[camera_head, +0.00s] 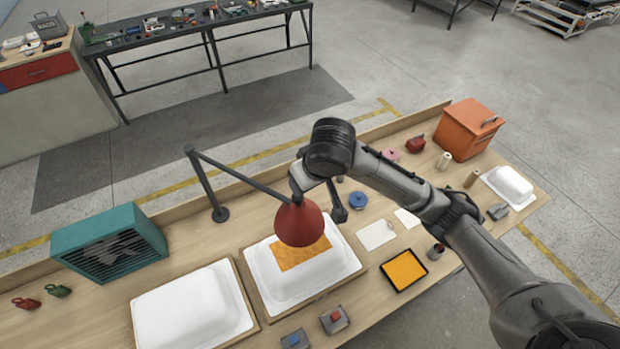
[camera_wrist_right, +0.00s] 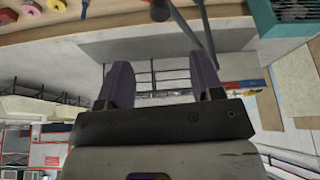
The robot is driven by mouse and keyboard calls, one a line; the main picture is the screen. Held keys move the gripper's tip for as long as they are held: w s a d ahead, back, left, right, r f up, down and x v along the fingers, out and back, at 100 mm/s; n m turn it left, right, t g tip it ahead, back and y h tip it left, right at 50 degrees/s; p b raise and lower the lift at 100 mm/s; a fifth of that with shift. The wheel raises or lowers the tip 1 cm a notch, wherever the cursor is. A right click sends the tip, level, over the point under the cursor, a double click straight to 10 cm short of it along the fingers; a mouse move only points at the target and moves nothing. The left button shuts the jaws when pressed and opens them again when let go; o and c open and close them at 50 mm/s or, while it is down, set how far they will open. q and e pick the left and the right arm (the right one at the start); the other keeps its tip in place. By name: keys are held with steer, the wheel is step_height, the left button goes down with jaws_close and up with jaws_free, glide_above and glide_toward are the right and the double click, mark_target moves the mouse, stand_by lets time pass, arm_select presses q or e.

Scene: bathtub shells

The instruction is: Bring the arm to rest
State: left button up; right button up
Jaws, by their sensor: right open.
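My right arm (camera_head: 400,190) reaches in from the lower right of the head view, over the workbench, bent near a red lamp (camera_head: 300,222). I cannot make out its fingers clearly there. In the right wrist view my right gripper (camera_wrist_right: 161,75) is open, its two dark fingers apart with nothing between them. The bench edge and a thin post (camera_wrist_right: 203,25) show beyond the fingers. Below the lamp a white tub shell (camera_head: 325,282) carries an orange patch (camera_head: 300,253). A second white shell (camera_head: 190,310) lies to its left. My left gripper is not in view.
A teal slatted box (camera_head: 108,240) stands at the bench's left, an orange box (camera_head: 470,128) at its far right. A black tray (camera_head: 404,270) with orange content and a small white shell (camera_head: 508,185) lie on the right. Small items fill the gaps. Floor lies behind the bench.

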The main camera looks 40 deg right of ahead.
steer(key=shift+s+r, duration=0.15)
steer(key=shift+r, duration=0.1)
stand_by(0.5)
steer(key=w+a+r+n+t, duration=0.1)
steer(key=w+r+n+t, duration=0.2)
steer(key=r+n+t, duration=0.5)
steer(key=s+a+f+m+g+p, duration=0.1)
steer(key=s+f+g, duration=0.3)
steer(key=s+f, duration=1)
steer(key=s+a+f+m+g+p, duration=0.2)
steer(key=s+a+f+m+g, duration=0.1)
steer(key=s+f, duration=1.1)
steer(key=shift+s+a+f+m+g+y, duration=0.15)
steer(key=shift+s+f+m+g+y, duration=0.15)
steer(key=shift+s+m+g, duration=0.6)
